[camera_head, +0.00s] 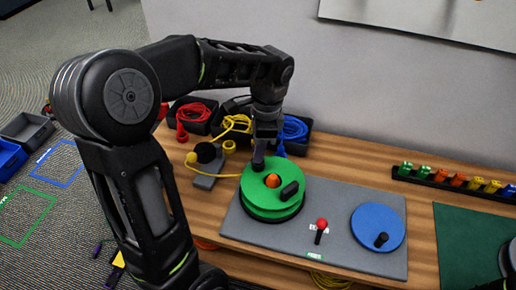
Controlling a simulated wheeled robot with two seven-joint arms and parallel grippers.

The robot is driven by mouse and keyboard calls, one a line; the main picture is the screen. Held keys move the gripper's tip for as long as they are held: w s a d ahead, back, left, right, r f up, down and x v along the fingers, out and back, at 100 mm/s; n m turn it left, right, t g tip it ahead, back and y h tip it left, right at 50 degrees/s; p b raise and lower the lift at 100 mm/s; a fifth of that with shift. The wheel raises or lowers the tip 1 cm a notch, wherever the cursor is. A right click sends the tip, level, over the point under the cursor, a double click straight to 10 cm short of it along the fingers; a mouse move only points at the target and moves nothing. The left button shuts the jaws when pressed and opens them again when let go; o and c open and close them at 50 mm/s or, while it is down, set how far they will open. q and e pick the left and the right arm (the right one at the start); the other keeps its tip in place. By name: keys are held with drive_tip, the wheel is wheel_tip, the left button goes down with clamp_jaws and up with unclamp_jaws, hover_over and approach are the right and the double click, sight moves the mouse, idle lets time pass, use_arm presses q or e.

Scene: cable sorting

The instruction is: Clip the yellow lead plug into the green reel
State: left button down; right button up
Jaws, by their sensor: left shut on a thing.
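The green reel (264,207) lies on the grey mat, with an orange knob at its centre and a black handle on its right side. My left gripper (259,163) points down at the reel's back left edge, its fingers shut. The yellow lead (218,175) runs from a yellow ball (191,158) on the left to the gripper's fingertips. The plug in the fingers is mostly hidden; I cannot tell whether it touches the reel. My right gripper is not in view.
Dark bins behind hold a red cable (192,113), a yellow coil (237,123) and a blue cable (293,130). The grey mat (340,258) also bears a blue disc (377,226) and a red-topped lever (321,226). A rack of coloured clips (440,178) stands at the right.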

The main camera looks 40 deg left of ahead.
use_arm(q)
drive_tip(key=shift+f, duration=0.1)
drive_tip(key=c, duration=1.2)
unclamp_jaws()
drive_tip(key=shift+c, duration=0.2)
drive_tip(key=shift+w+d+r, duration=0.1)
drive_tip(key=shift+r, duration=1.2)
drive_tip(key=shift+w+d+r, duration=0.1)
drive_tip(key=shift+d+r, duration=0.05)
drive_tip(key=shift+r, duration=1.15)
drive_tip(key=shift+w+d+r, duration=0.1)
drive_tip(key=shift+r, duration=1.2)
